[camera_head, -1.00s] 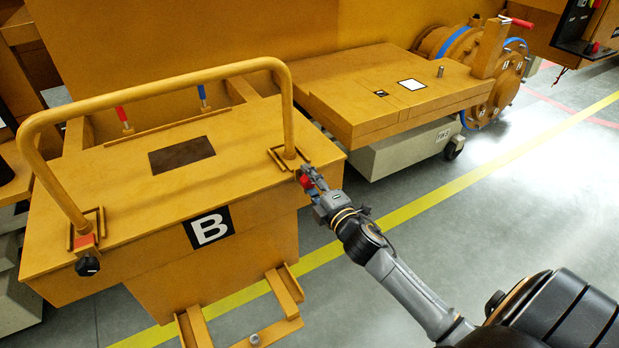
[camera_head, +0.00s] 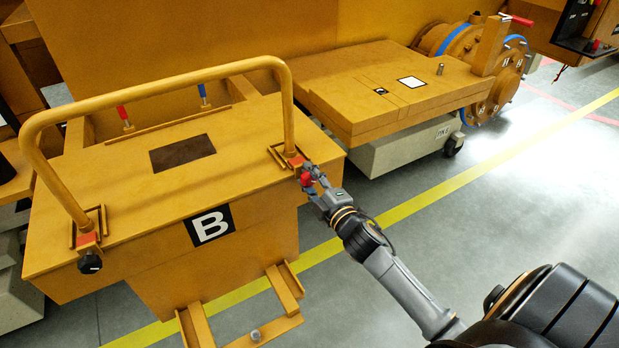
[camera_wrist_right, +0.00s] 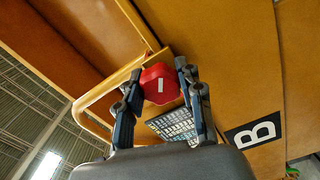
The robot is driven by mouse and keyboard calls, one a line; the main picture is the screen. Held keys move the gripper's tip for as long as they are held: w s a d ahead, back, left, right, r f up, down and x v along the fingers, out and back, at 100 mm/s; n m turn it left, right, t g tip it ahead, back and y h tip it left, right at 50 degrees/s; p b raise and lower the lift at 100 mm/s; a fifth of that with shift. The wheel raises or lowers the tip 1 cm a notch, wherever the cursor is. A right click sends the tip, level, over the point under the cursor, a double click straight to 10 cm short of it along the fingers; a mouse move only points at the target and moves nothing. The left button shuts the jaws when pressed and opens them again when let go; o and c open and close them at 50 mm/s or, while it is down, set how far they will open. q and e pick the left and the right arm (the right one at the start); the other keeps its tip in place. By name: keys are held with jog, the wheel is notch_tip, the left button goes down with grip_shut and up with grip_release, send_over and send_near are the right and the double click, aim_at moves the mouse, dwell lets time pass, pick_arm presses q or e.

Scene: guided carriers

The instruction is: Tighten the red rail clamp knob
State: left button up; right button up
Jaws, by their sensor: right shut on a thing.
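The red rail clamp knob (camera_head: 306,180) sits at the front right foot of the yellow rail (camera_head: 290,110) on the yellow carrier marked B (camera_head: 209,226). My right gripper (camera_head: 312,176) is at this knob, its fingers on either side of it. In the right wrist view the red knob (camera_wrist_right: 160,84), with a white mark on its face, lies between the two fingertips of my right gripper (camera_wrist_right: 160,85), which is shut on it. The mark stands tilted slightly from upright. My left gripper is not in view.
A black knob (camera_head: 90,263) sits at the rail's left foot. Red (camera_head: 123,117) and blue (camera_head: 203,94) handles stand behind the carrier top. A low yellow platform (camera_head: 400,92) lies behind right. The grey floor (camera_head: 500,200) at right is open.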

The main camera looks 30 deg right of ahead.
jog(key=o, duration=1.2)
jog(key=s, duration=1.2)
jog(key=shift+a, duration=0.15)
jog(key=s+a+f+m+g, duration=0.1)
jog(key=s+f+m+g, duration=0.15)
jog(key=f, duration=0.95)
jog(key=s+a+f+m+g, duration=0.1)
jog(key=s+f+m+g, duration=0.2)
jog(key=f, duration=0.9)
jog(key=s+a+f+m+g, duration=0.1)
jog(key=s+f+m+g, duration=0.3)
jog(key=f, duration=0.8)
jog(key=s+a+f+g, duration=0.2)
jog(key=s+f, duration=0.4)
jog(key=s, duration=0.3)
jog(key=s+a+f+m+g, duration=0.1)
jog(key=s+a+f+g, duration=0.1)
jog(key=s+f, duration=0.4)
jog(key=s+a+f+m+g, duration=0.1)
jog(key=s+f, duration=0.5)
jog(key=s, duration=0.6)
jog(key=shift+s+a+f+g+y, duration=0.1)
jog(key=shift+s+a+g+y, duration=0.15)
jog(key=shift+g, duration=0.4)
jog(key=shift+s+a+f+g+y, duration=0.1)
jog(key=shift+a+g, duration=0.25)
jog(key=shift+g, duration=0.25)
